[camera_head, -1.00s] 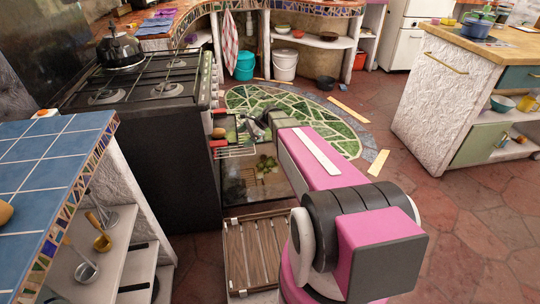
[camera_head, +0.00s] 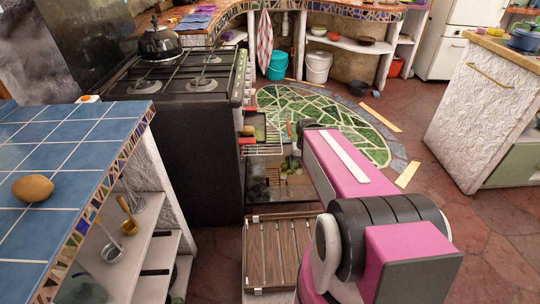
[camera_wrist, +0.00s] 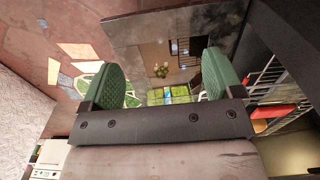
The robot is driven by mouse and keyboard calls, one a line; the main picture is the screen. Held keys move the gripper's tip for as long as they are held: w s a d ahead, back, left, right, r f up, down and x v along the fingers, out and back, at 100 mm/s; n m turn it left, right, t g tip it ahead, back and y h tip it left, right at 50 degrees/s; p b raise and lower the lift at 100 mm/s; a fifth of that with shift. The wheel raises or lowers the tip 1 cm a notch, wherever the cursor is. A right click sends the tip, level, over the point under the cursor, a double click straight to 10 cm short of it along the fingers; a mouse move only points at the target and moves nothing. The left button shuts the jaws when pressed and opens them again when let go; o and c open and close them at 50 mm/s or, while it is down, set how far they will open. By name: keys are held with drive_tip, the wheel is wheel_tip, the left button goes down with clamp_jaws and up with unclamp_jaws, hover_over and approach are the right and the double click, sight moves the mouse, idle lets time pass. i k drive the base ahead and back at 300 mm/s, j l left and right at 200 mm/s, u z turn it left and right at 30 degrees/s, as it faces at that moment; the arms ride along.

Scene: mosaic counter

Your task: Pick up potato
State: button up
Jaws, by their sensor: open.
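A brown, oval, potato-like item (camera_head: 32,188) lies on the blue tiled counter (camera_head: 75,165) at the left in the head view. Another small brown rounded item (camera_head: 248,130) sits at the oven rack, too small to identify. My gripper (camera_wrist: 160,82) shows in the wrist view with two green padded fingers wide apart and nothing between them. In the head view it is mostly hidden behind my pink arm, near the open oven, well to the right of the counter item.
The black stove (camera_head: 180,140) with a kettle (camera_head: 160,42) stands beside the blue counter. Its oven is open, with a wire rack (camera_head: 265,140) pulled out. A slatted wooden crate (camera_head: 280,250) is on the floor. Red floor is free at right.

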sight(33, 188)
drive_tip(key=u, duration=2.5)
